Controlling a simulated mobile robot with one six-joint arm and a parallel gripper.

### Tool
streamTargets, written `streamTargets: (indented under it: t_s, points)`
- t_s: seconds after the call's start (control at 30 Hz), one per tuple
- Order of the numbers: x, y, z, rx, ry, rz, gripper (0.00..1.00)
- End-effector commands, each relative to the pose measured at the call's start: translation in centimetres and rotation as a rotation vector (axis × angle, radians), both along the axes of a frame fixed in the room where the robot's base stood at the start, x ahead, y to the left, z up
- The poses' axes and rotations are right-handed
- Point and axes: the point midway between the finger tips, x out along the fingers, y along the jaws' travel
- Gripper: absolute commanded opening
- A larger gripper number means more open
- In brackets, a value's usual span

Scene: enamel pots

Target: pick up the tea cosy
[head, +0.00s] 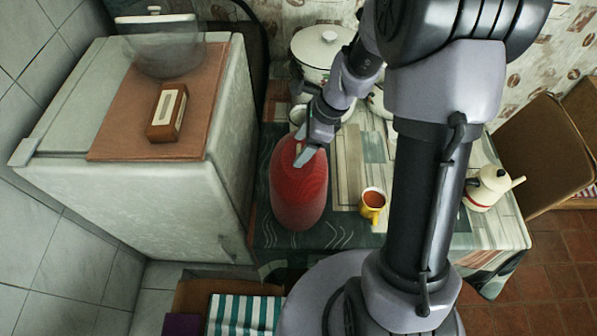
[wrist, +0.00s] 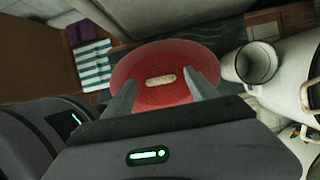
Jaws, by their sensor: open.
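The tea cosy (head: 299,196) is a tall, rounded red knitted cover standing on the table at the left part of its top. In the wrist view the red cosy (wrist: 143,71) is seen from above, with a pale oblong patch or loop (wrist: 161,80) on its top. My gripper (head: 305,152) is at the cosy's upper end. In the wrist view my gripper's open fingers (wrist: 161,90) appear on either side of the pale patch, with nothing clearly held between them. I cannot tell whether the fingers touch the cosy.
A yellow mug (head: 373,205) stands right of the cosy. A white enamel pot (head: 322,50) is behind it, and a white kettle (head: 486,188) stands at the table's right. A fridge (head: 190,190) rises close on the left, with a brown radio-like box (head: 168,112) on top.

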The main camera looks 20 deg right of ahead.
Motion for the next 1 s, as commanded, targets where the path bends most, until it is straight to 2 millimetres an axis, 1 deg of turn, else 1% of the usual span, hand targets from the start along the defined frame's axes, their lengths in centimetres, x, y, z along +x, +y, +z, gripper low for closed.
streamTargets:
  t_s: [0.03,0.17,0.2,0.27,0.3,0.37,0.4,0.53,0.87,0.93,0.97,1.0]
  points:
    - [0.1,0.1,-0.5,0.0,0.0,0.0,0.67]
    - [0.1,0.1,-0.3,-0.001,-0.002,-0.001,0.67]
    - [0.1,0.1,-0.2,-0.001,-0.002,-0.001,0.65]
    - [0.1,0.1,-0.2,-0.001,-0.002,-0.001,0.54]
    - [0.1,0.1,-0.2,0.0,-0.001,0.0,0.46]
    - [0.1,0.1,-0.2,0.0,-0.001,0.0,0.34]
    - [0.1,0.1,-0.2,0.0,-0.001,0.0,0.26]
    - [0.1,0.1,-0.2,0.0,-0.001,0.0,0.01]
    - [0.1,0.1,-0.1,-0.001,-0.002,-0.001,0.0]
    - [0.1,0.1,0.7,-0.001,-0.003,0.0,0.0]
    - [0.1,0.1,1.4,0.0,-0.004,0.001,0.0]
    - [0.1,0.1,2.5,0.0,-0.004,-0.001,0.0]
